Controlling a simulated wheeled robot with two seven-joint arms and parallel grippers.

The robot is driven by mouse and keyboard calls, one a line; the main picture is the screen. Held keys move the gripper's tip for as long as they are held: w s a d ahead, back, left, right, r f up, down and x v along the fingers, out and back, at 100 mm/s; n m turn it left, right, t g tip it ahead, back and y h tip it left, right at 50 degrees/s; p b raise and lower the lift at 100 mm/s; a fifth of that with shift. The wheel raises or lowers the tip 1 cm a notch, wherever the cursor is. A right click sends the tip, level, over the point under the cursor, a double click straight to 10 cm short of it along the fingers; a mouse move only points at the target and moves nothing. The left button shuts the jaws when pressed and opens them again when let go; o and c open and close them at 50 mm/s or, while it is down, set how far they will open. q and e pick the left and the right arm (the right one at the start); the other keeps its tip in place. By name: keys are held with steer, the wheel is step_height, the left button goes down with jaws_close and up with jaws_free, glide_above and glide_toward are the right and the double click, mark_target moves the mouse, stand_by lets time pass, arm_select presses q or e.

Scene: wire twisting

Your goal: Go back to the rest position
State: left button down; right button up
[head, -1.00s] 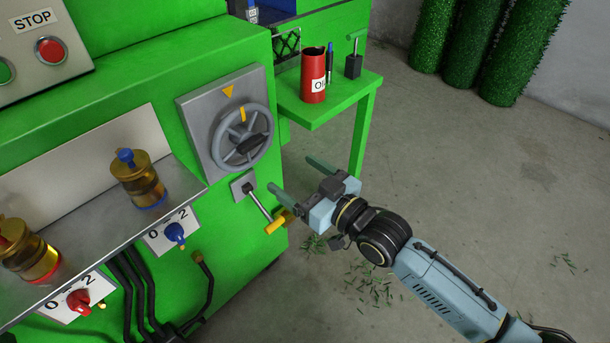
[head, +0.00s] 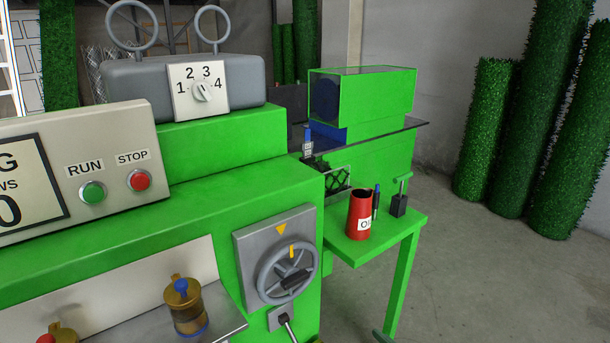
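My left gripper is not in view. The lever (head: 289,328) under the handwheel runs down to the bottom edge, where its yellow grip is almost cut off.
The green machine (head: 190,202) fills the left and middle, with a run/stop panel (head: 110,178) and a dial (head: 202,90). A green side shelf (head: 398,232) holds a red oil can (head: 359,214) and small tools. Floor at the right (head: 480,290) is clear. Green rolls (head: 482,130) stand behind.

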steer(key=s+d+f+m+g+h+p, duration=0.1)
steer(key=s+d+f+g+h+p, duration=0.3)
steer(key=s+f, duration=0.4)
steer(key=s+d+f+m+g+h+p, duration=0.15)
steer(key=s+d+f+p, duration=0.25)
steer(key=s+d+f, duration=0.4)
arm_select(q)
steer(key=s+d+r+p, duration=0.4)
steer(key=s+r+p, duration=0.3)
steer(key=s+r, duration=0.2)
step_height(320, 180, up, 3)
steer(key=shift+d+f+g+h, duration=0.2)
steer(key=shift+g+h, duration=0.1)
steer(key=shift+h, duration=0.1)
arm_select(e)
steer(key=s+f+g+h, duration=0.1)
steer(key=s+f+g, duration=0.2)
steer(key=s, duration=1)
steer(key=s+f+g, duration=0.4)
steer(key=s, duration=1)
steer(key=shift+d+m+h, duration=0.2)
steer(key=shift+m+h, duration=0.15)
steer(key=shift+w, duration=0.1)
